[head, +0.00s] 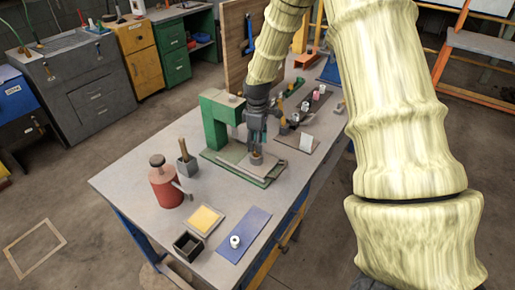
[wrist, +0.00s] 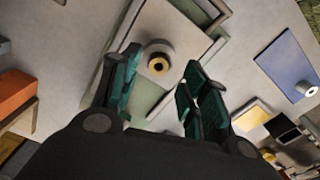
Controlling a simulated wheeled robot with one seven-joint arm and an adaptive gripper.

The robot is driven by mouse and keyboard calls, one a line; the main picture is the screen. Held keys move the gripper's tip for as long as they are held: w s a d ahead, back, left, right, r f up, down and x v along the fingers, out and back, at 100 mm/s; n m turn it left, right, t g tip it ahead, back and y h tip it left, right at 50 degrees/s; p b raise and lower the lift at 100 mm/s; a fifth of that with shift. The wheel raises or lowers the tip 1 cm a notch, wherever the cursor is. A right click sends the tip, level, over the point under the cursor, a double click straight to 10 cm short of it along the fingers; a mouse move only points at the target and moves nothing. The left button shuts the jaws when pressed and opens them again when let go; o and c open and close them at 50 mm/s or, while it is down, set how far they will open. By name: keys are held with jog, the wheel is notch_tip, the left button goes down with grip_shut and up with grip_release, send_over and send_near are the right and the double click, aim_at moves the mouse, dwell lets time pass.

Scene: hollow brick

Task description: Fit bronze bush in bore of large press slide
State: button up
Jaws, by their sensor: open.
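The bronze bush (wrist: 158,64) shows in the wrist view as a small tan ring with a dark hole. It sits at the middle of a grey round boss (wrist: 152,49), which I take to be the large press slide. How deep the bush sits in the bore I cannot tell. In the head view the boss (head: 256,162) stands on the base of the green press (head: 214,118). My gripper (head: 257,139) is just above it. In the wrist view my gripper (wrist: 157,92) is open, its teal fingers apart on either side of the bush, not visibly touching it.
A red oil can (head: 165,188) and a pen cup (head: 187,168) stand left of the press. A yellow-topped tray (head: 205,219), a dark open box (head: 187,245) and a blue mat (head: 252,226) with a white ring (head: 235,241) lie in front. More items line the table's far end.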

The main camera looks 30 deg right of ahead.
notch_tip(320, 180, up, 8)
dwell(0.4)
dwell(0.5)
